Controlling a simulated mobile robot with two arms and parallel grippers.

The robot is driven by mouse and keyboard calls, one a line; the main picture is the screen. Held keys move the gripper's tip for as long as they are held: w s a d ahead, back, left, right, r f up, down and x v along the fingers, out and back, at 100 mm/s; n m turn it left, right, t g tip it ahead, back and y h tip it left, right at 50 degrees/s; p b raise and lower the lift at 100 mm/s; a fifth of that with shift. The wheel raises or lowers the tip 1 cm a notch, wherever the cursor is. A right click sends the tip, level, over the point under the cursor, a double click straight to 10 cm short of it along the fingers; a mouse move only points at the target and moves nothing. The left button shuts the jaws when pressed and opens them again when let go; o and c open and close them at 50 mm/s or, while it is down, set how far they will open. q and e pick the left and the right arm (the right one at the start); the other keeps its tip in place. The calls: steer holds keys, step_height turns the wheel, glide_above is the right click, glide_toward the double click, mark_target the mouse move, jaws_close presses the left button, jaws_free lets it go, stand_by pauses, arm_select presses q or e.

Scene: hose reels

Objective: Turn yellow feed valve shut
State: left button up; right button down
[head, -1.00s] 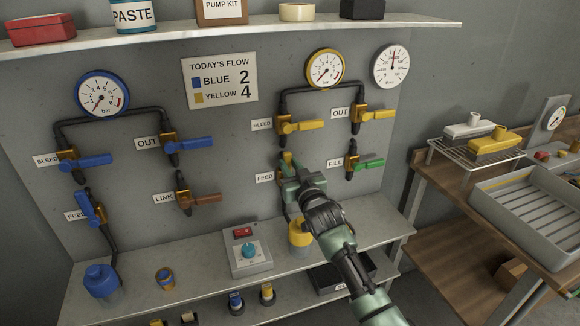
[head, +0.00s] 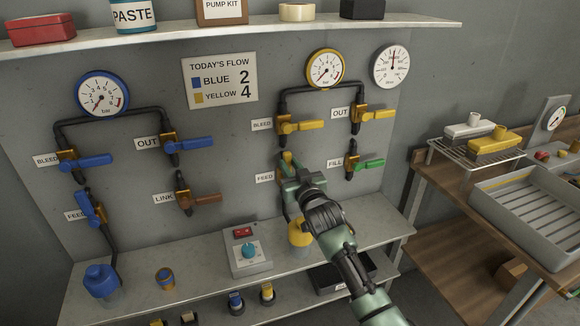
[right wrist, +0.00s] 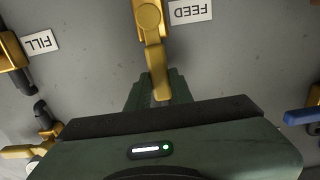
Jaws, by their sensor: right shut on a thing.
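The yellow feed valve shows in the head view with its yellow handle (head: 287,158) beside the FEED label, mostly covered by my right gripper (head: 291,174). In the right wrist view, which is upside down, the handle (right wrist: 154,55) runs from the valve body (right wrist: 149,17) nearly in line with the pipe direction, so it stands about upright on the panel. My right gripper (right wrist: 155,88) is shut on the end of this handle. The yellow gauge (head: 326,68) above has its needle low on the dial. My left gripper is not in view.
The yellow bleed handle (head: 304,126) is just above my right gripper, and the green fill handle (head: 368,163) is to its right. A yellow bottle (head: 298,234) stands close below on the shelf. A grey control box (head: 247,256) is left of it.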

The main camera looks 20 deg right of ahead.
steer(key=shift+d, duration=0.1)
steer(key=d+f+m+b, duration=0.4)
steer(key=d+f+m, duration=0.3)
steer(key=m, duration=1.1)
steer(key=shift+w+d+f, duration=0.15)
steer(key=shift+f, duration=0.25)
stand_by(0.5)
steer(key=c, duration=1.2)
jaws_free()
steer(key=shift+c, duration=0.2)
